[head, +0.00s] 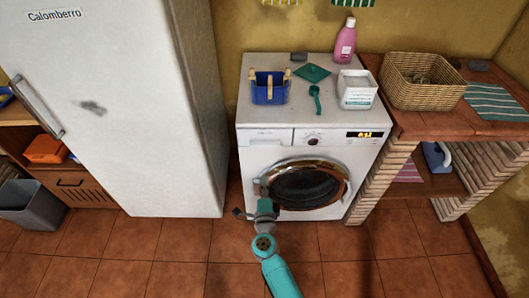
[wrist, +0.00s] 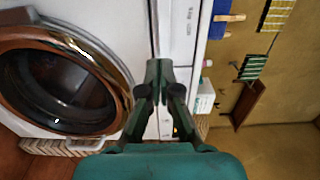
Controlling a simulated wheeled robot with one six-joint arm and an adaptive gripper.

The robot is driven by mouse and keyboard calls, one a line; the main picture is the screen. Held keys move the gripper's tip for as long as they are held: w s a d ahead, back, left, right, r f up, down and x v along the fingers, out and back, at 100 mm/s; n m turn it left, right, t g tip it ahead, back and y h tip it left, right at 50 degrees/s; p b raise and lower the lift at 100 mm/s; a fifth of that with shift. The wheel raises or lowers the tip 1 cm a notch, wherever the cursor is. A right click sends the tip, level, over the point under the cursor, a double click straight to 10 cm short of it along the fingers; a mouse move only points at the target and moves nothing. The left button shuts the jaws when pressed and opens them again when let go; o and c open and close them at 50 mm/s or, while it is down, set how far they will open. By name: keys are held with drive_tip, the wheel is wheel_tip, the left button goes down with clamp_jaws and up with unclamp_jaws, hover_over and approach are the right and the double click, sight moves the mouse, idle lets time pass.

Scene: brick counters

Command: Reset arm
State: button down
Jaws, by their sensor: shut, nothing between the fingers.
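My gripper (wrist: 158,68) is shut and empty, its two dark fingers meeting at the tips in the wrist view. In the head view my teal arm reaches up from the bottom edge, and the gripper (head: 256,198) is in front of the lower left of the washing machine (head: 262,180). The machine's round door (head: 304,185) looks closed, with a brownish metal rim. The same door also shows at the left of the wrist view (wrist: 66,80). I cannot tell how far the fingers are from the machine's front.
On the machine stand a blue peg basket (head: 268,92), a teal scoop (head: 316,101), a white tub (head: 357,90) and a pink bottle (head: 346,40). A fridge (head: 120,110) stands left, a brick counter (head: 415,124) with a wicker basket (head: 423,80) right. The tiled floor (head: 400,255) is clear in front.

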drive_tip(key=s+d+n, duration=0.3)
drive_tip(key=s+d, duration=0.2)
drive_tip(key=s, duration=0.4)
drive_tip(key=s+d+n, duration=0.3)
drive_tip(key=s+d, duration=0.2)
drive_tip(key=s, duration=0.5)
drive_tip(key=s+d+n, duration=0.3)
drive_tip(key=s+d, duration=0.2)
drive_tip(key=s, duration=0.4)
drive_tip(key=s+d+r+n+g, duration=0.1)
drive_tip(key=s+r+n, duration=0.3)
drive_tip(key=s+r, duration=0.3)
drive_tip(key=s+d+r+n+g, duration=0.2)
drive_tip(key=s+r+n, duration=0.3)
drive_tip(key=s, duration=1)
drive_tip(key=shift+r, duration=0.95)
